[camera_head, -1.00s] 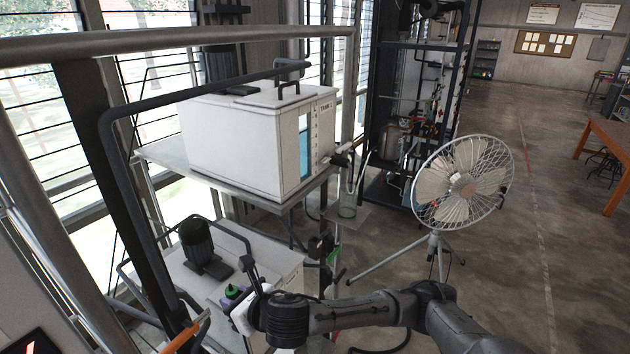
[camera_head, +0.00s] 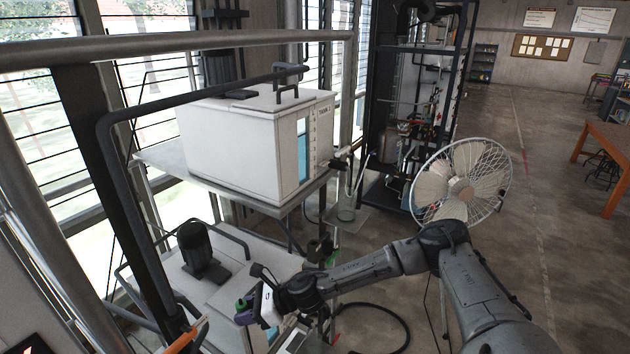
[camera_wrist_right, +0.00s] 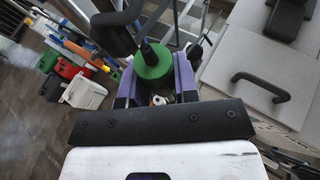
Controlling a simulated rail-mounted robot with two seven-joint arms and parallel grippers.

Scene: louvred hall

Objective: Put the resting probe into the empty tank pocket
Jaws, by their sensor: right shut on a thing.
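The probe has a green round head with a dark stem or cable on top. In the right wrist view the green probe (camera_wrist_right: 152,64) sits between the purple fingers of my right gripper (camera_wrist_right: 154,84), which is shut on it. In the head view the right gripper (camera_head: 245,312) and the green probe (camera_head: 240,304) show small at the lower centre, over the front of the lower white tank (camera_head: 225,295). The probe's lower part is hidden. The upper white tank (camera_head: 235,150) stands on a shelf behind. I cannot make out an empty pocket. My left gripper is not in view.
A dark pump-like cylinder (camera_head: 202,252) stands on the lower tank. A black handle (camera_wrist_right: 260,86) is on a light lid in the wrist view. Dark pipe rails (camera_head: 120,170) cross the left side. A fan (camera_head: 462,185) stands at the right; open floor lies beyond it.

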